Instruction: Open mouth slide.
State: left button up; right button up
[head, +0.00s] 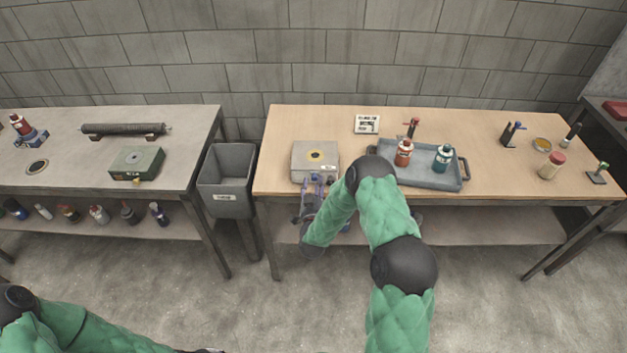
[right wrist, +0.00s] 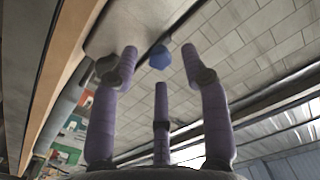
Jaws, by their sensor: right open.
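My right gripper (head: 316,187), purple and three-fingered, is at the box's front side, partly hidden by my green arm. In the right wrist view its fingers (right wrist: 150,70) are spread with nothing between them. A blue knob (right wrist: 160,57) shows just past the fingertips, near a dark strip by a pale surface (right wrist: 140,24); I see no contact. My left gripper (head: 207,351) barely shows at the bottom edge. I cannot make out a slide.
The wooden table (head: 480,185) holds a grey tray (head: 425,180) with a red bottle (head: 403,153) and a teal bottle (head: 443,157). A grey bin (head: 228,180) stands left of it. The left table (head: 75,180) holds a green box (head: 137,163) and a dark tube (head: 122,129).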

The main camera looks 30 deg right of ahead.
aim_at(314, 180)
jog(key=shift+x, duration=1.75)
